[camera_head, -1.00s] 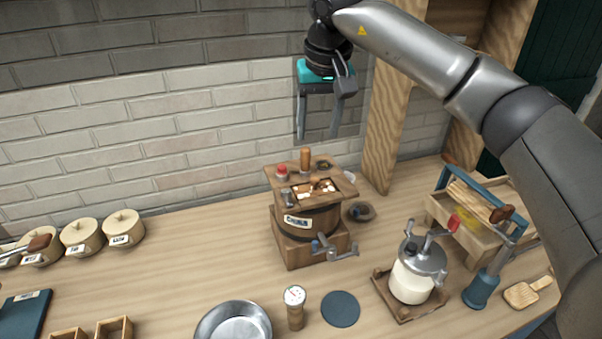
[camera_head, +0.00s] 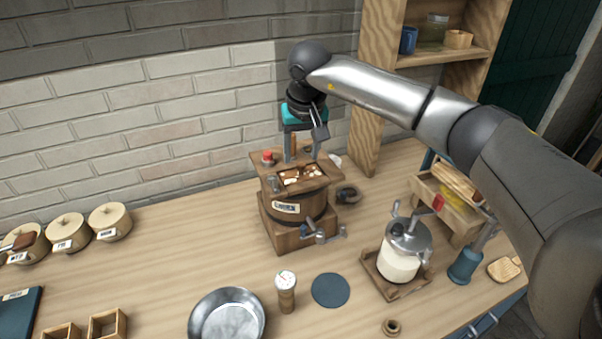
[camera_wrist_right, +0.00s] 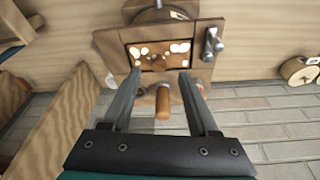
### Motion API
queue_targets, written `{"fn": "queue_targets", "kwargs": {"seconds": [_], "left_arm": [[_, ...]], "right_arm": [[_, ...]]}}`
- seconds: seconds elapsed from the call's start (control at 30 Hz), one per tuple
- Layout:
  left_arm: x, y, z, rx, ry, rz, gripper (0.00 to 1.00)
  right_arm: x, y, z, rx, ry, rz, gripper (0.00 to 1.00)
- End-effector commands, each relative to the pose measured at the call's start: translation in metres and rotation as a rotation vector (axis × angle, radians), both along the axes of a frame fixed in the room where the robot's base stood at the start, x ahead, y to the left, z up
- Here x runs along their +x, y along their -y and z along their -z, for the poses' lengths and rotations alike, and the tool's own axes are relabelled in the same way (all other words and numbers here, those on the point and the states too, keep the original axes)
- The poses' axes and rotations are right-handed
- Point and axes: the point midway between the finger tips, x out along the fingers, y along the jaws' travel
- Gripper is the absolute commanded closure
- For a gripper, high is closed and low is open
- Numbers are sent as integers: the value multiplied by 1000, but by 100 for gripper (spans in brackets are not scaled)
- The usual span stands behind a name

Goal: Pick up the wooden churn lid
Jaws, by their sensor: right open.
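The wooden churn (camera_head: 298,208) stands on the counter, its label facing forward. On top is a square wooden board, seemingly the churn lid (camera_head: 261,171), with an opening that shows pale pieces inside. An upright wooden peg handle (camera_wrist_right: 162,103) stands at its back edge. My right gripper (camera_head: 301,157) is open, pointing down over the back of the lid. In the right wrist view the gripper (camera_wrist_right: 159,75) has the peg between its two fingers, with gaps on both sides; contact is not visible. My left gripper is not in view.
A red-topped knob (camera_head: 267,157) sits on the board's left. A crank (camera_head: 323,234) sticks out in front. A metal bowl (camera_head: 228,318) is in front. The brick wall and shelf post (camera_head: 378,100) are close behind.

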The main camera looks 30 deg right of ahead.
Motion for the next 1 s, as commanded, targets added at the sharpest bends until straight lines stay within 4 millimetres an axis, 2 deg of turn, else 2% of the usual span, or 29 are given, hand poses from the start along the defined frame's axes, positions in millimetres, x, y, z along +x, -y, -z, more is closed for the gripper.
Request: {"fn": "queue_targets", "kwargs": {"seconds": [0.1, 0.2, 0.47, 1.0], "left_arm": [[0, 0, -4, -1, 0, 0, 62], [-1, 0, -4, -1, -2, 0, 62], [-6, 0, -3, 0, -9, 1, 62], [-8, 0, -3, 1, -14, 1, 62]], "right_arm": [[3, 2, 18, 1, -4, 1, 40], [6, 3, 28, 0, -2, 1, 40], [7, 3, 31, 0, 0, 0, 40], [7, 3, 30, 0, 0, 1, 98]]}}
